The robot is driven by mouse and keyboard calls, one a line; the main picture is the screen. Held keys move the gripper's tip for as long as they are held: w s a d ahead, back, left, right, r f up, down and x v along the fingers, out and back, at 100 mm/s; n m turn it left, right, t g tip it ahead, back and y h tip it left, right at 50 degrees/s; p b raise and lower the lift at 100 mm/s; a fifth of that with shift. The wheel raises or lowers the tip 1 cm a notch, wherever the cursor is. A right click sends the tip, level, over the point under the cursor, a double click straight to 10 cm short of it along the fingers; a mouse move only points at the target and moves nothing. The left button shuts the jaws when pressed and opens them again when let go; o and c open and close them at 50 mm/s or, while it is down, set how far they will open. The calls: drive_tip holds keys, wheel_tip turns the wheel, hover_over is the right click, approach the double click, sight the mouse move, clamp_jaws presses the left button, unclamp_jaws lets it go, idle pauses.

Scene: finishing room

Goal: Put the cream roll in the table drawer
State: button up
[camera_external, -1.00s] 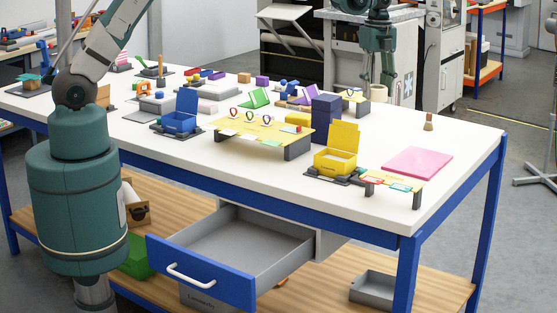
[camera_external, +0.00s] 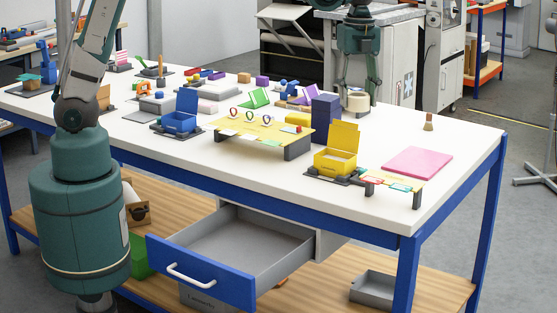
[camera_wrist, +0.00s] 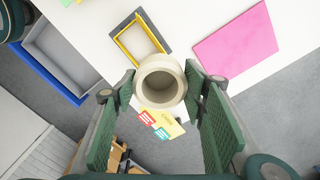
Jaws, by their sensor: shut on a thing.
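The cream roll (camera_external: 359,103) is a short, thick ring with a hollow middle. In the wrist view the roll (camera_wrist: 160,82) sits between the two green fingers of my gripper (camera_wrist: 160,88), which is shut on it. In the external view my gripper (camera_external: 359,90) points down with the roll at its fingertips, right of a tall dark blue block. The table drawer (camera_external: 245,240) is pulled open under the table's front edge and looks empty inside. Its blue front has a white handle. Part of the drawer (camera_wrist: 55,85) shows at the left of the wrist view.
A yellow open box (camera_external: 335,160), a small card stand (camera_external: 395,182) and a pink sheet (camera_external: 417,161) stand near the front right. The tall dark blue block (camera_external: 325,118) and a yellow stand (camera_external: 262,136) are further left. A brush (camera_external: 428,122) stands on clear white tabletop.

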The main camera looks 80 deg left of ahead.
drive_tip(key=s+d+m+b, duration=0.2)
drive_tip(key=s+d+b, duration=0.3)
drive_tip(key=s+d, duration=1)
drive_tip(key=m+b, duration=0.2)
drive_tip(key=b, duration=0.4)
hover_over(247, 264)
drive_tip(key=d, duration=0.6)
wheel_tip(247, 264, down, 5)
wheel_tip(247, 264, down, 24)
drive_tip(key=shift+s+d+f+p, duration=0.2)
drive_tip(key=shift+s+f+p, duration=0.05)
drive_tip(key=shift+s+p, duration=0.05)
drive_tip(key=shift+f+b, duration=0.9)
drive_tip(key=shift+f, duration=2)
drive_tip(key=shift+f, duration=0.1)
drive_tip(key=shift+f+b, duration=0.7)
drive_tip(key=shift+f, duration=1.3)
drive_tip(key=shift+f, duration=0.15)
